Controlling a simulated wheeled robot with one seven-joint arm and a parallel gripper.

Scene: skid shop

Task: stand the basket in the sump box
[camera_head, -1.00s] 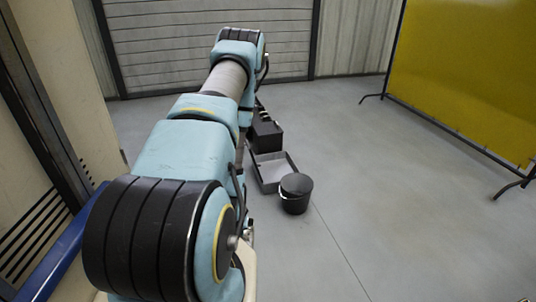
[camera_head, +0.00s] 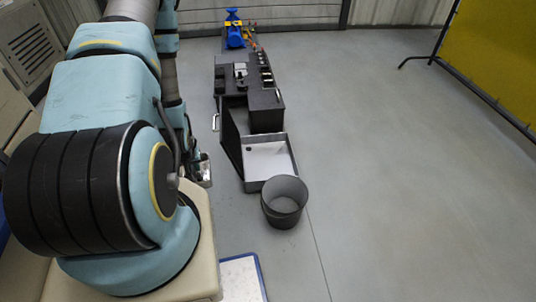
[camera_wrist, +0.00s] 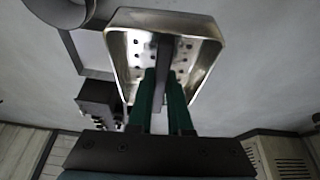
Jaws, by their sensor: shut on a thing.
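The basket (camera_wrist: 140,45) is a shiny metal tray with a perforated floor and a bar handle. In the wrist view my gripper (camera_wrist: 163,75), with green fingers, is shut on the handle. In the head view the basket (camera_head: 204,171) shows partly beside my arm, which hides my gripper there. A light grey, open, shallow box (camera_head: 282,171) at the skid's near end, seemingly the sump box, lies right of the basket. It looks empty apart from a small dark spot. The basket is apart from it.
A dark grey bucket (camera_head: 284,203) stands at the box's near edge. Behind the box is the black skid (camera_head: 265,112) with fittings, then a blue pump (camera_head: 234,33). A yellow screen (camera_head: 493,55) stands at right. The floor between is clear.

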